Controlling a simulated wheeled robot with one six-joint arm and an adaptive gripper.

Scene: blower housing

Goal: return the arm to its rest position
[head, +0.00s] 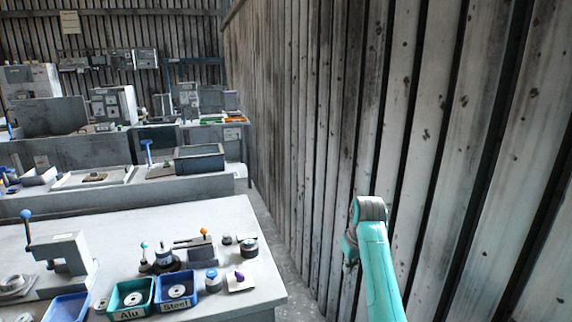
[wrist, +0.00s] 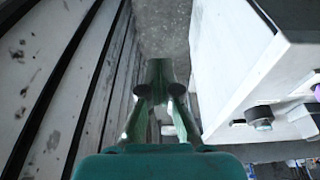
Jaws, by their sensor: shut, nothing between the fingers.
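My arm (head: 378,265) shows as a teal link with a grey joint at its top, at the lower right of the head view. It stands beside the wooden wall, right of the workbench. In the wrist view my gripper (wrist: 159,78) is green and shut, with nothing between its fingers. It hangs over the gap between the wall and the bench side, apart from both as far as I can tell. My gripper cannot be made out in the head view.
The ribbed wooden wall (head: 330,130) runs along the right. The near workbench (head: 170,218) holds a green Alu bin (head: 118,312), a blue Steel bin (head: 165,305), a press (head: 62,255) and small parts. Grey floor (head: 292,275) shows between bench and wall. More benches stand behind.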

